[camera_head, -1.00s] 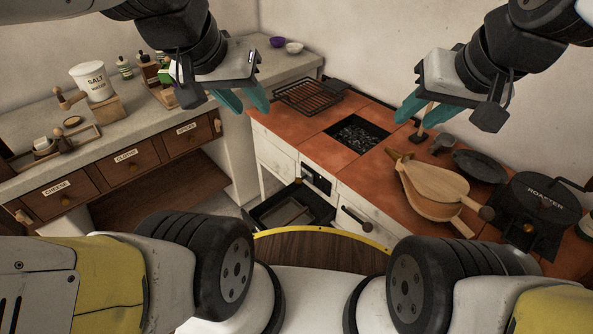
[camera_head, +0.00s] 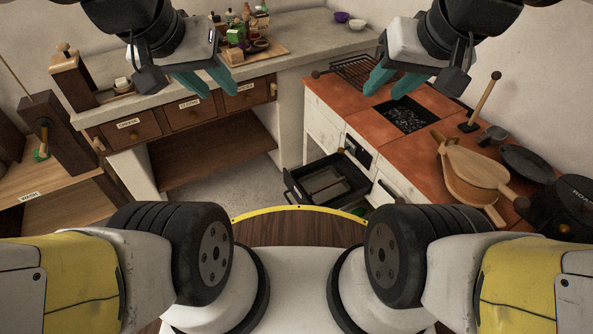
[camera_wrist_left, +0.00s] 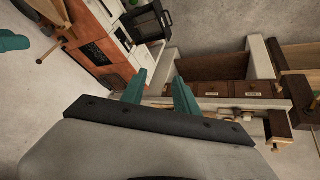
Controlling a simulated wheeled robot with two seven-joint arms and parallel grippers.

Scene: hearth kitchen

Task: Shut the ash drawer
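The ash drawer (camera_head: 325,180) is a black open-topped tray pulled out from the low front of the stove (camera_head: 402,184), with its handle end towards the left. Its inside shows. It also shows in the left wrist view as a black box (camera_wrist_left: 150,22) near the top. My left gripper (camera_head: 225,90) is open and empty, high up in front of the cabinet counter, left of the drawer. In its wrist view the two teal fingers (camera_wrist_left: 160,77) stand apart with nothing between them. My right gripper (camera_head: 377,78) is open and empty, above the stove top. Neither gripper touches the drawer.
The stove top carries a coal opening (camera_head: 406,115), a wire rack (camera_head: 355,68), bellows (camera_head: 470,175) and a black roaster (camera_head: 562,207). A labelled drawer cabinet (camera_head: 190,115) stands at left. The grey floor (camera_head: 240,185) left of the ash drawer is clear.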

